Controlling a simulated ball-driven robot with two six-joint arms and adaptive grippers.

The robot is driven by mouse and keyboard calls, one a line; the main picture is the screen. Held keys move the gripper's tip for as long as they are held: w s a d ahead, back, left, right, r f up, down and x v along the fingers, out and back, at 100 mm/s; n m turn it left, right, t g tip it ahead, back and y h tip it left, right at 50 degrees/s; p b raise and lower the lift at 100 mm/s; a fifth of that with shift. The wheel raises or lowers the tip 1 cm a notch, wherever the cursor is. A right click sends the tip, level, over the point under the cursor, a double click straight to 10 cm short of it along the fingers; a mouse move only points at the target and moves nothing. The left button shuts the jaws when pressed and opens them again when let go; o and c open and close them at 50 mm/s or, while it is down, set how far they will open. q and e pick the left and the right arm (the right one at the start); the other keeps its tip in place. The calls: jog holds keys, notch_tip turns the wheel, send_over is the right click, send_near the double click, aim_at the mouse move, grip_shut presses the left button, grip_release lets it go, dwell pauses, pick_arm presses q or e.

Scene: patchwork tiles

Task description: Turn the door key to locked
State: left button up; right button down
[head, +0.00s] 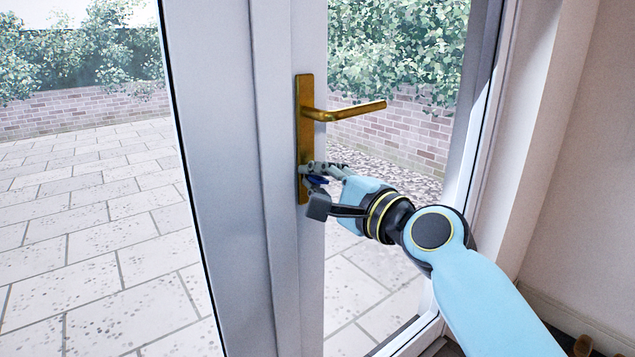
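The brass door plate (304,130) is on the white frame of a glazed door, with a brass lever handle (350,111) pointing right and roughly level. A small dark blue piece, seemingly the key (318,180), shows low on the plate, between the fingers of my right gripper (314,186). The fingers are at the plate's lower end, below the handle. They hide most of the key and the keyhole, so I cannot tell the key's angle or whether the fingers press on it. My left gripper is not in view.
The white door frame (220,180) runs top to bottom left of the plate. Paving, a brick wall and ivy show through the glass.

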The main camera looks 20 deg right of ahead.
jog(key=shift+f+n, duration=0.15)
jog(key=shift+n, duration=0.75)
jog(key=c, duration=1.8)
grip_release()
jog(key=shift+o, duration=0.2)
jog(key=v, duration=1.2)
jog(key=shift+o, duration=0.2)
